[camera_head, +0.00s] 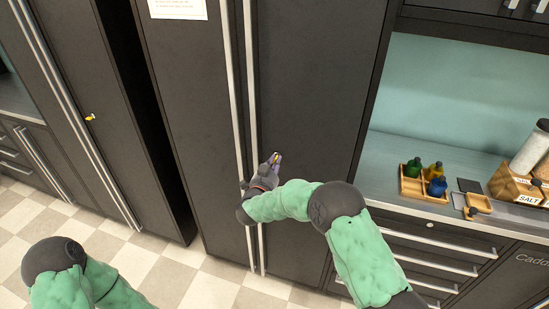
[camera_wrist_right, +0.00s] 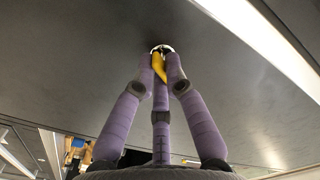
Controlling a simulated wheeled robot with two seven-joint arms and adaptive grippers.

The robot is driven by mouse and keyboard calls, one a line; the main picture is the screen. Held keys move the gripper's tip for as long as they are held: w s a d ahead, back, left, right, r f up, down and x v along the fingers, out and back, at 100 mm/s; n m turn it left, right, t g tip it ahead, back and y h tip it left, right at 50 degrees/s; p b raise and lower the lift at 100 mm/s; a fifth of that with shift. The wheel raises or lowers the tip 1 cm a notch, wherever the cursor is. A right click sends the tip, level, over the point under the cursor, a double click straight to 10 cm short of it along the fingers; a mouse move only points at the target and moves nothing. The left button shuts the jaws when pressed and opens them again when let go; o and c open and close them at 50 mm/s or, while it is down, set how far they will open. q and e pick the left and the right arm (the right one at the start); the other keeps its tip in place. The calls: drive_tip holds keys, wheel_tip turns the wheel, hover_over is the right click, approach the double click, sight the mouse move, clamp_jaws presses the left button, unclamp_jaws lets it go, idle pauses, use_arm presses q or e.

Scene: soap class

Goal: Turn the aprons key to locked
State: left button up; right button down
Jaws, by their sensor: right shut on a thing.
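A yellow key (camera_wrist_right: 158,66) sits at a round silver lock (camera_wrist_right: 163,48) on a dark cabinet door (camera_head: 310,80). My right gripper (camera_head: 275,158), with purple fingers, is at this door just right of the long vertical handles. In the right wrist view its fingers (camera_wrist_right: 166,68) are closed around the key, which partly hides it. I cannot read a label that says which lock this is, nor tell its exact turn. A second yellow key (camera_head: 90,117) is on the cabinet at the left. My left arm shows at the bottom left, but its gripper is out of view.
Long metal handles (camera_head: 250,80) stand just left of my right gripper. At the right, a counter holds a wooden tray (camera_head: 411,188) with several coloured bottles and a wooden box (camera_head: 518,185) marked SALT. Drawers are below it. The checkered floor is clear in front.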

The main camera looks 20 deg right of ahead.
drive_tip(key=n+p, duration=0.3)
drive_tip(key=n, duration=0.2)
drive_tip(key=shift+n, duration=0.3)
drive_tip(key=shift+p, duration=0.3)
drive_tip(key=c, duration=1.3)
unclamp_jaws()
drive_tip(key=v, duration=1.2)
